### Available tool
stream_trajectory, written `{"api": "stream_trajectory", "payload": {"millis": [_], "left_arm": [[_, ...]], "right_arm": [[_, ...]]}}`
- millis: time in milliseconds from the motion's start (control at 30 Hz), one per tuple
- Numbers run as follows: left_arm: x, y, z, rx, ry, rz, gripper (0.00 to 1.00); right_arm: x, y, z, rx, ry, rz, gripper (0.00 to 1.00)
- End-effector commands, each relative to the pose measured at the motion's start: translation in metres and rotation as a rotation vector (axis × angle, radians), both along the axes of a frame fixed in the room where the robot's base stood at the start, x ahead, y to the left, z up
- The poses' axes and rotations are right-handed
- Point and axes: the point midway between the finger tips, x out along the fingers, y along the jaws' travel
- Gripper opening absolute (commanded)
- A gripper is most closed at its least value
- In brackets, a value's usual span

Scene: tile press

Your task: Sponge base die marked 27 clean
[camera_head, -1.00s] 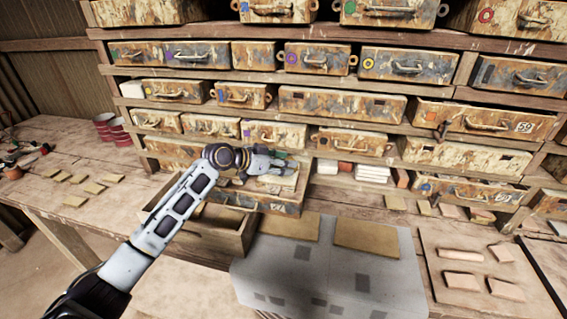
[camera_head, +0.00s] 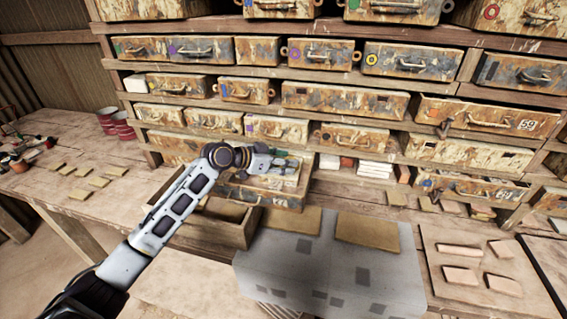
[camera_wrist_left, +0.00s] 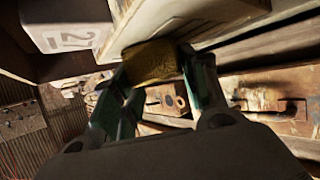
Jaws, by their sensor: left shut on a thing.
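My left gripper (camera_head: 281,161) is above a worn box-like die (camera_head: 286,196) that sticks out from the shelf. In the left wrist view the green fingers of the gripper (camera_wrist_left: 164,80) are shut on a yellow-brown sponge (camera_wrist_left: 152,62). A pale block with a dark 27 on it, the marked die (camera_wrist_left: 68,30), is at the upper left there. The sponge looks apart from the 27 face; whether it touches another surface is unclear. The gripper and forearm hide part of the die in the head view. My right gripper is not in view.
An open wooden tray (camera_head: 213,233) lies just below my forearm. A grey block (camera_head: 330,275) with tan tiles (camera_head: 368,232) stands at front. Shelves hold worn boxes, some with handles, like this one (camera_head: 483,115). Red tins (camera_head: 124,127) and small tiles are on the left bench.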

Motion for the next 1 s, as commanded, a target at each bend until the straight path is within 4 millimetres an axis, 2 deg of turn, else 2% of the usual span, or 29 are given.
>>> {"api": "stream_trajectory", "payload": {"millis": [467, 1000], "left_arm": [[0.022, -0.008, -0.001, 0.000, 0.000, 0.000, 0.28], [0.017, -0.005, -0.001, 0.000, 0.001, 0.000, 0.28]], "right_arm": [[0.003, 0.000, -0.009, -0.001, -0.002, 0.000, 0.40], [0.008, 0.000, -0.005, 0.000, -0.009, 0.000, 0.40]]}}
